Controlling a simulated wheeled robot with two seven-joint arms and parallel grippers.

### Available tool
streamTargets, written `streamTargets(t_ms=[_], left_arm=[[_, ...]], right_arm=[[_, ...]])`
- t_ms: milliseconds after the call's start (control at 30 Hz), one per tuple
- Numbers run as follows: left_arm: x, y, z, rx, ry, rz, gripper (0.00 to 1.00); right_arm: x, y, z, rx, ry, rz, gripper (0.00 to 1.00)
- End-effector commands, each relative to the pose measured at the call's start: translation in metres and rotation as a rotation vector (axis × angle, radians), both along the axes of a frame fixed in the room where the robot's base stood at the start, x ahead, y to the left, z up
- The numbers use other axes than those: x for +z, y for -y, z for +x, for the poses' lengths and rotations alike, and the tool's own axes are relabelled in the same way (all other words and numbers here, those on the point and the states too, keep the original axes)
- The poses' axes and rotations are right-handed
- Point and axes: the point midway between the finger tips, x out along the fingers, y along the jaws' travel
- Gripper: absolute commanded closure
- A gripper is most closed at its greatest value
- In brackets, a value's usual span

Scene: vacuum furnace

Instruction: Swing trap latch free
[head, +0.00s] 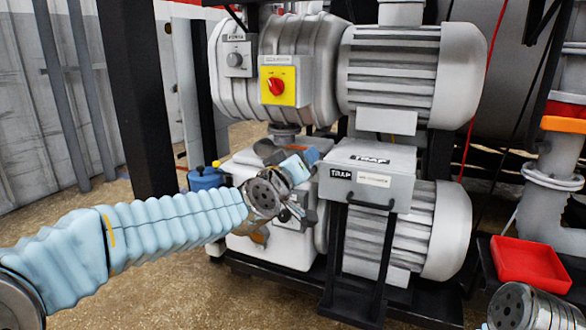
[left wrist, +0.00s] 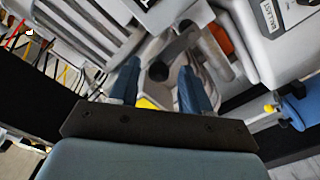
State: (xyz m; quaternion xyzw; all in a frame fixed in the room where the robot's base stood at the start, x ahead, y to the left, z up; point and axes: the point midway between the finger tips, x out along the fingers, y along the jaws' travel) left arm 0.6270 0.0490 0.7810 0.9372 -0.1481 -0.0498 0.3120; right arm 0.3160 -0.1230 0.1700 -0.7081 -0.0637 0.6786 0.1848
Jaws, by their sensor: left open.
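The grey trap box (head: 398,187), marked TRAP, stands on a black frame with a black bar handle (head: 370,206) on its front. My left gripper (head: 305,162) is just left of the box, pointing away from me, with its blue fingers open. In the left wrist view my open left gripper (left wrist: 158,88) has a dark lever (left wrist: 181,44) with a round end beyond and between its fingers. I cannot tell whether this lever is the trap latch, or whether the fingers touch it. No separate latch shows clearly on the box; its left side is partly hidden by the gripper.
Pump and motor housings (head: 390,70) rise behind the box, with a red knob on a yellow plate (head: 278,86). A blue container (head: 205,177) is behind my left arm. A red tray (head: 530,263) lies at right, near part of my right arm.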

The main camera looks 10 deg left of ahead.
Motion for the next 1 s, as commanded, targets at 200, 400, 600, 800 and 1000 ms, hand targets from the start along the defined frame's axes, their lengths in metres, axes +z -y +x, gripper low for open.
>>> streamTargets(t_ms=[200,400,600,800,1000], left_arm=[[0.003,-0.013,-0.039,0.0,0.002,-0.002,0.52],[0.003,-0.029,-0.087,0.0,0.002,-0.002,0.52],[0.001,-0.039,-0.118,0.001,0.001,0.0,0.52],[0.0,-0.041,-0.127,0.0,0.0,0.0,0.52],[0.0,-0.041,-0.127,0.0,0.0,0.0,0.52]], right_arm=[[0.003,0.0,0.0,0.0,-0.001,0.0,0.57],[0.008,0.0,0.0,0.001,-0.002,0.0,0.57],[0.011,0.0,0.0,0.001,-0.002,0.0,0.57],[0.012,0.0,0.0,0.0,-0.001,-0.001,0.57],[0.012,0.0,0.0,0.0,-0.001,-0.001,0.57]])
